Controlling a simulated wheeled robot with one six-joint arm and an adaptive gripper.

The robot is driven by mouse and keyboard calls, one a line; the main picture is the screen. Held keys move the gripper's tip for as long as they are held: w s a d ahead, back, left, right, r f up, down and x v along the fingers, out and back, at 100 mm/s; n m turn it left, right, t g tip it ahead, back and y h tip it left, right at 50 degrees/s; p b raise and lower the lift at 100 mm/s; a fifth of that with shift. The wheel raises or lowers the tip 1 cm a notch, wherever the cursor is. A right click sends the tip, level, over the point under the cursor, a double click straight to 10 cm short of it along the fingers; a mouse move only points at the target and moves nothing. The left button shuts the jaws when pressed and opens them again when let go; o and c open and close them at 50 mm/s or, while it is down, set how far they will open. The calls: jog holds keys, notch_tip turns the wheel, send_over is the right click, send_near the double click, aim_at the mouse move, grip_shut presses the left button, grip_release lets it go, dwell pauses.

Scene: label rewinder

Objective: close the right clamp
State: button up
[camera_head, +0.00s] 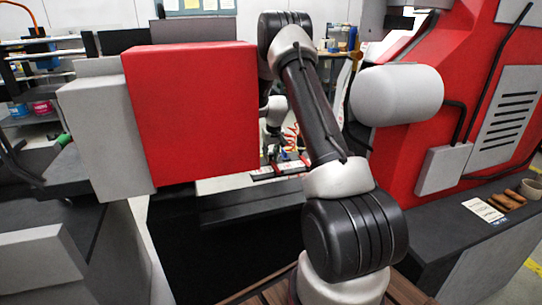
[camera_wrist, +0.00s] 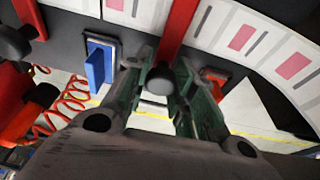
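In the wrist view, my gripper (camera_wrist: 161,92) has its two green-lined fingers apart, one on each side of a dark round knob (camera_wrist: 160,78). The knob is at the lower end of a red bar (camera_wrist: 177,28) that comes down from the top; this looks like a clamp handle. Whether the fingers touch the knob, I cannot tell. A similar red bar with a black knob (camera_wrist: 14,43) is at the far left. In the head view, my gripper is small and partly hidden behind my arm, near low red and white parts (camera_head: 292,167).
In the wrist view, a blue block (camera_wrist: 96,68) stands left of my fingers, and a red coiled hose (camera_wrist: 62,108) lies farther left. A label strip with pink patches (camera_wrist: 243,37) curves at the upper right. In the head view, a large red box (camera_head: 195,115) stands left of my arm.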

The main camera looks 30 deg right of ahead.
aim_at(273, 163)
jog(key=o, duration=0.4)
jog(key=shift+w, duration=0.1)
jog(key=v, duration=1.2)
